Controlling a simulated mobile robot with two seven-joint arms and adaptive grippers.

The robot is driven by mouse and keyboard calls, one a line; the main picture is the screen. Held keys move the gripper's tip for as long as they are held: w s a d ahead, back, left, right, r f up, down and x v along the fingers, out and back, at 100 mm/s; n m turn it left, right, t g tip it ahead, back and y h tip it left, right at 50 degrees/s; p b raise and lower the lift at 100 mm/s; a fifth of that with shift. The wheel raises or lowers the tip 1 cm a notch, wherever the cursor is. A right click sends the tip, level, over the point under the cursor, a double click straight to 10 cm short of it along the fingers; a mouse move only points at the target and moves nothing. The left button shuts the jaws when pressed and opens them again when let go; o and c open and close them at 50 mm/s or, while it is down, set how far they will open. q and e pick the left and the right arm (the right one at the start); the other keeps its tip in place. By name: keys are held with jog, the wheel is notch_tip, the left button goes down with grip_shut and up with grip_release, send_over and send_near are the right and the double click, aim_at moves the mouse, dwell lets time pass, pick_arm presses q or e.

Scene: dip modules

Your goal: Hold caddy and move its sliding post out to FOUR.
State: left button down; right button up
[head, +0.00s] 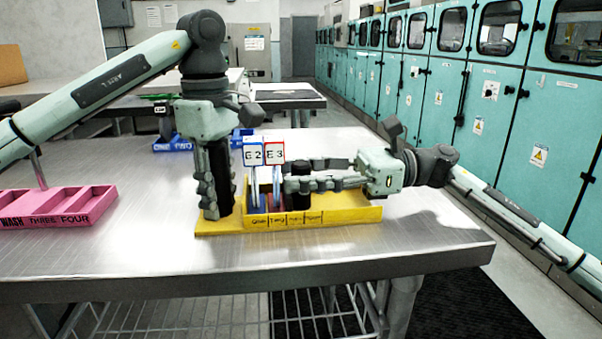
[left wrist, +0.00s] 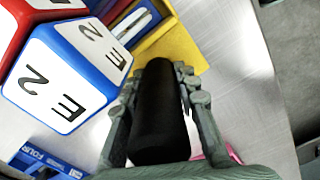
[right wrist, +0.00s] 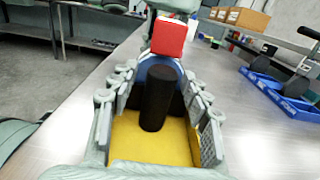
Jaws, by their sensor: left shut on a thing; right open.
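The yellow caddy (head: 345,217) lies on the steel table, with small labels along its front that are hard to read. My left gripper (head: 214,212) points down and is shut on the black upright handle (head: 227,178) at the caddy's left end; the handle also shows in the left wrist view (left wrist: 158,115). A second black post (head: 298,198) stands upright inside the caddy. My right gripper (head: 290,176) reaches in level from the right, open, with a finger on each side of this post. In the right wrist view the post (right wrist: 155,98) stands between the fingers with gaps visible.
A blue-framed E2 block (head: 252,152) and a red-framed E3 block (head: 274,152) stand on stems in the caddy, left of the post. A pink tray (head: 60,222) is at left. Blue trays (right wrist: 265,82) lie behind. The table's right front is clear.

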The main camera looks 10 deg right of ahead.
grip_shut()
dwell(0.3)
jog(key=d, duration=0.4)
jog(key=shift+d, duration=0.55)
grip_release()
